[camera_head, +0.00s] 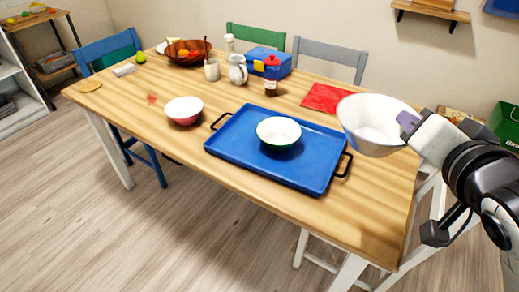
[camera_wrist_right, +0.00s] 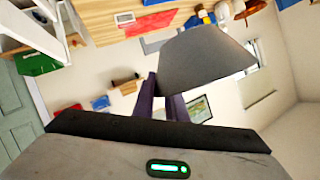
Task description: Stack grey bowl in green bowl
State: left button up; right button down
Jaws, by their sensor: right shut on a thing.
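The green bowl (camera_head: 279,132), white inside with a dark green outer wall, stands upright on the blue tray (camera_head: 229,148). My right gripper (camera_head: 408,124) is shut on the rim of the grey bowl (camera_head: 374,122) and holds it above the right end of the table, right of the tray and green bowl. The grey bowl looks pale inside, roughly upright. In the right wrist view, the grey bowl (camera_wrist_right: 203,58) shows its grey outside between the purple fingers of the right gripper (camera_wrist_right: 165,92). The left gripper is not in view.
A pink bowl (camera_head: 184,110) stands left of the tray on the wooden table (camera_head: 138,103). A red mat (camera_head: 327,98), a bottle (camera_head: 271,80), a blue box (camera_head: 267,62) and a white jug (camera_head: 237,70) are behind the tray. A wooden bowl (camera_head: 187,57) stands at the far end.

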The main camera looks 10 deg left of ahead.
aim_at(278, 142)
jog(key=u, duration=0.85)
jog(key=k, duration=1.15)
jog(key=u, duration=1.1)
jog(key=i, duration=1.1)
jog(key=z, duration=0.7)
jog(key=i, duration=0.95)
jog(key=z, duration=1.3)
jog(key=i, duration=0.25)
jog(key=z, duration=0.25)
